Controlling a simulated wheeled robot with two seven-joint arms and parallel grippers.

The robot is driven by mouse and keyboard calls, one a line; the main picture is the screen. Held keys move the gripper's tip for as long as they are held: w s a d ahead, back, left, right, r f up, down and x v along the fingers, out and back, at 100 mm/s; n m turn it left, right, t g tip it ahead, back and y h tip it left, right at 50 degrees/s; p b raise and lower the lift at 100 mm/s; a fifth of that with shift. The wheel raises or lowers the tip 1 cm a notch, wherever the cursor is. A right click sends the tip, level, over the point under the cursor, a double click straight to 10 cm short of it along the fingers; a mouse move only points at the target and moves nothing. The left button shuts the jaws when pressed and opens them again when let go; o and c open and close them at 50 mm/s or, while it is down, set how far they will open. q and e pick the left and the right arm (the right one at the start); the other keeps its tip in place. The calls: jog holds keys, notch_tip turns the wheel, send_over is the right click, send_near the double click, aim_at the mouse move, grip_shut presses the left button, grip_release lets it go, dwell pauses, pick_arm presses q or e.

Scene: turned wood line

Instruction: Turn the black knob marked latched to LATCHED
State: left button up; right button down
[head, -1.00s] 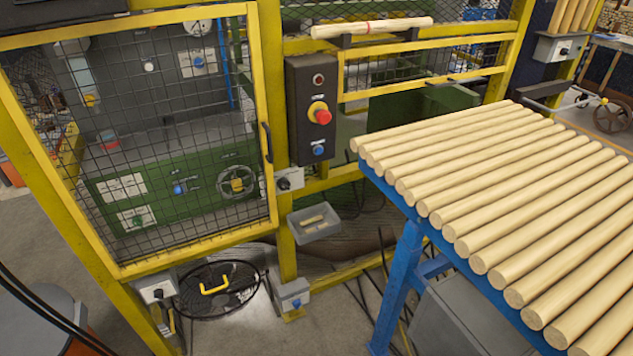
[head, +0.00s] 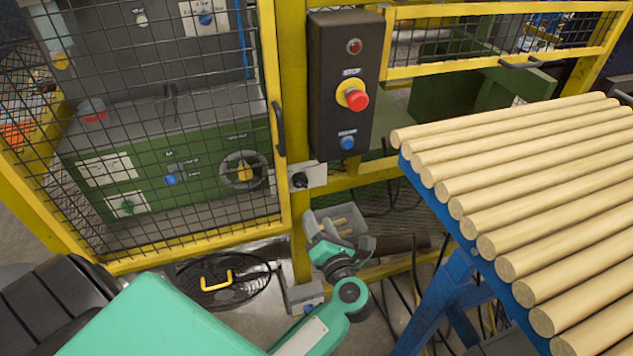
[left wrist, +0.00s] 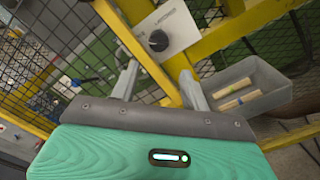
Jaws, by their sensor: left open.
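The black knob (head: 300,181) sits on a small light grey box (head: 316,174) on the yellow post, right of the mesh door's lower corner. In the left wrist view the black knob (left wrist: 158,41) shows on its pale plate, with lettering beside it that seems to read LATCHED; which way it points is unclear. My left gripper (head: 318,236) is below the knob in the head view. In the left wrist view its two fingers (left wrist: 157,78) are apart, with nothing between them, and the knob lies beyond them, apart. My right gripper is not in view.
A dark control panel (head: 343,90) with a red stop button (head: 357,100) is above right. A grey bin (head: 322,215) with wood pieces is close to my left gripper. The blue rack (head: 445,212) of wooden rods stands right. The yellow mesh door (head: 272,110) is left.

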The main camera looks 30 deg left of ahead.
aim_at(303, 185)
pick_arm(q)
jog(key=p+x, duration=0.2)
jog(key=x, duration=0.9)
jog(key=shift+a+r, duration=0.1)
jog(key=shift+a, duration=0.05)
jog(key=shift+p+x, duration=0.3)
jog(key=shift+x, duration=0.5)
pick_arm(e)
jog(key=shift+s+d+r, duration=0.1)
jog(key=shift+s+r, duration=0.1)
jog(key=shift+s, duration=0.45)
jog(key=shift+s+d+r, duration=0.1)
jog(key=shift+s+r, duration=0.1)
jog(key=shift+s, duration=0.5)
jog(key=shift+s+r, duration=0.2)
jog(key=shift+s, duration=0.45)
pick_arm(q)
jog(key=shift+c, duration=0.3)
jog(key=c, duration=0.7)
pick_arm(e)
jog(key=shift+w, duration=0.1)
